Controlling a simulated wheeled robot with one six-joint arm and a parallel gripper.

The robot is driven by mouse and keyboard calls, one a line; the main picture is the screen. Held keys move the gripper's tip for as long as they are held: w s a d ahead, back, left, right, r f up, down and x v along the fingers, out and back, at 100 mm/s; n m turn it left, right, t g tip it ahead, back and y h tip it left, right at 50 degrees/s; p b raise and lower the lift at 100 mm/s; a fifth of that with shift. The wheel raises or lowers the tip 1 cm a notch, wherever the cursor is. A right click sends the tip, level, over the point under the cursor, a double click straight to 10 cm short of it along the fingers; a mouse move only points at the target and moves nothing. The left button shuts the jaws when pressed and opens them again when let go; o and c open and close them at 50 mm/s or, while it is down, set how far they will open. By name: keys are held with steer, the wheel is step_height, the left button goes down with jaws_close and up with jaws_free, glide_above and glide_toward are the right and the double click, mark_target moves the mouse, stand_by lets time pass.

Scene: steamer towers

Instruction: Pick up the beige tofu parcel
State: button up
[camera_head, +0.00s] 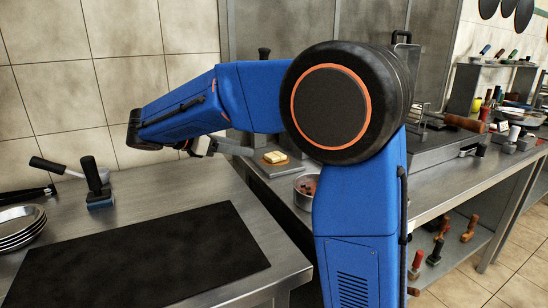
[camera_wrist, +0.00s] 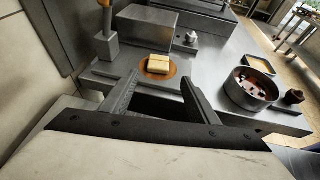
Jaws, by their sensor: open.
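The beige tofu parcel (camera_head: 274,157) is a small pale block on a round brown mat or plate (camera_head: 264,163), on the far steel counter. It also shows in the wrist view (camera_wrist: 158,63), just beyond my fingertips and between their lines. My gripper (camera_wrist: 159,82) is open and empty, with one finger to the left of the parcel's line and one to the right. In the head view the gripper (camera_head: 237,149) is partly hidden and small, left of the parcel. I see no contact between the fingers and the parcel.
A round steel pot (camera_wrist: 251,88) with dark contents stands to the right of the parcel. A grey box (camera_wrist: 148,28) stands behind it, and a post with an orange top (camera_wrist: 106,40) stands at its left. Stacked plates (camera_head: 20,225) lie at the near left.

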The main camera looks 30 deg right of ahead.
mark_target(274, 154)
steer(key=x, duration=1.2)
steer(key=shift+w+d+f, duration=0.1)
steer(key=shift+d+f, duration=0.05)
steer(key=shift+d, duration=0.1)
steer(key=c, duration=1.2)
step_height(274, 154, up, 10)
steer(key=shift+r, duration=0.1)
